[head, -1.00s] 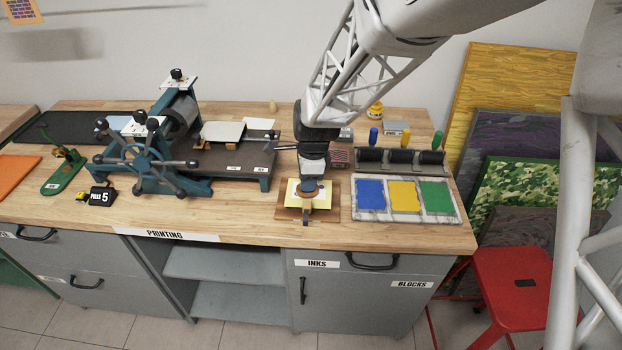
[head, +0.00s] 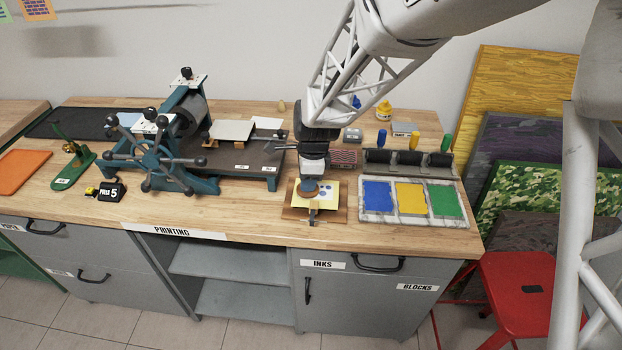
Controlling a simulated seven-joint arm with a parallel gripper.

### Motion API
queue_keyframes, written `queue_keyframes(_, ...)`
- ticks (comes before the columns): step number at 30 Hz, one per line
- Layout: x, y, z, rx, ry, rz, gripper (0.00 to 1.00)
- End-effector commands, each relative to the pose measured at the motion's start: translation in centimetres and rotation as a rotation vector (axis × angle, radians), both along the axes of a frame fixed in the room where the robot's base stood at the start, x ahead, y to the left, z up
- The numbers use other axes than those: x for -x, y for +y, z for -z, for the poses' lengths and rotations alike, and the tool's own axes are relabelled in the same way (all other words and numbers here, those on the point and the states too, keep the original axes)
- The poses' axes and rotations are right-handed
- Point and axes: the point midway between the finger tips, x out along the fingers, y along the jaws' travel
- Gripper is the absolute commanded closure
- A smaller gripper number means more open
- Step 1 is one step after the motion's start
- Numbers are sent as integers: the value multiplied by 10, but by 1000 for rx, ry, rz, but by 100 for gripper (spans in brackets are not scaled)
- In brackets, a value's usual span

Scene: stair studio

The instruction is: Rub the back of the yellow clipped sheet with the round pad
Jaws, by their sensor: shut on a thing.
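The yellow sheet (head: 332,203) lies on a brown wooden board (head: 291,214) near the front of the worktop. Several blue spots show on the sheet's right part. A small dark clip (head: 312,210) sits at its front edge. My gripper (head: 309,182) points down over the sheet's left part, shut on the round pad (head: 310,193). The pad has a brown underside and appears to be at or just above the sheet; I cannot tell if they touch. The fingertips are mostly hidden by the gripper body.
Right of the board is a tray (head: 374,220) with blue, yellow and green ink slabs, with rollers (head: 408,157) behind it. A teal press (head: 160,160) stands to the left. Bare worktop (head: 235,205) lies between press and board.

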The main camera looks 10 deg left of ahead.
Motion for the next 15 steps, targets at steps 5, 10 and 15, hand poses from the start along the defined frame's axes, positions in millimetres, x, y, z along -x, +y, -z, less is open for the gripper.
queue_keyframes(5,0,6,0,0,1,1,90)
queue_keyframes(10,0,7,-1,0,0,1,90)
queue_keyframes(15,0,7,-1,0,-1,1,90)
